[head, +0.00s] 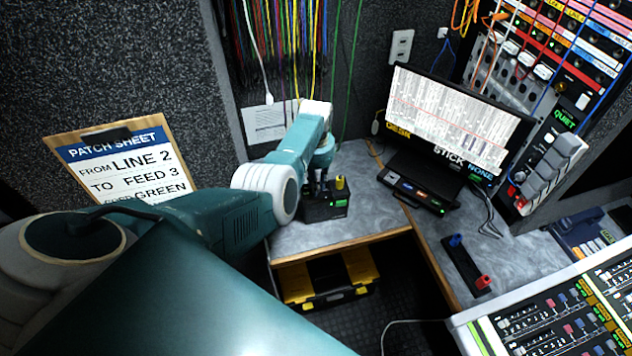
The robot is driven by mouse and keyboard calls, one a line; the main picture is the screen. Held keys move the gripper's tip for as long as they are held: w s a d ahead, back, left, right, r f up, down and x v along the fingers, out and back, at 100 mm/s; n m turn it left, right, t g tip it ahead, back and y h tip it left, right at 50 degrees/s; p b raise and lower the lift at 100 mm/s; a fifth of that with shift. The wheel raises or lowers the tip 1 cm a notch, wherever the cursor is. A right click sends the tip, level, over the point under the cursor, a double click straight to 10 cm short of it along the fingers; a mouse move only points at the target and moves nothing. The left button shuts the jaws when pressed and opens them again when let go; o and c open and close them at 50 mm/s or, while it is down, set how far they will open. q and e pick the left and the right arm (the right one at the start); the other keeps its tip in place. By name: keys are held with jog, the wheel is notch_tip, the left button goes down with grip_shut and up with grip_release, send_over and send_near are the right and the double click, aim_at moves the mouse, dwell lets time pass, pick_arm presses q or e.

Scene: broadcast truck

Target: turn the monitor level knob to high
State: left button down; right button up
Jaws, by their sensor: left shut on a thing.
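A small black box (326,211) with a lit green label sits on the grey desk, left of the monitor. A yellow knob or cap (340,183) stands up at the right of its top. My left gripper (316,190) points down at the left part of the box's top. Its dark fingers are shut on what seems to be the monitor level knob. The fingers and my wrist hide that knob, so its pointer and setting cannot be read. My right gripper is not in view.
A monitor (455,122) and a black button panel (415,192) stand right of the box. A yellow and black toolbox (330,281) is under the desk. A mixing console (560,318) fills the lower right. A patch sheet board (125,165) is at left. Desk between box and monitor is clear.

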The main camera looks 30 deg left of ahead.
pick_arm(q)
jog(key=m, duration=0.3)
jog(key=shift+a+r+m+p, duration=0.1)
jog(key=shift+m+p, duration=0.2)
jog(key=shift+m, duration=1.4)
jog(key=c, duration=1.6)
grip_release()
notch_tip(320, 180, up, 12)
jog(key=shift+f, duration=0.1)
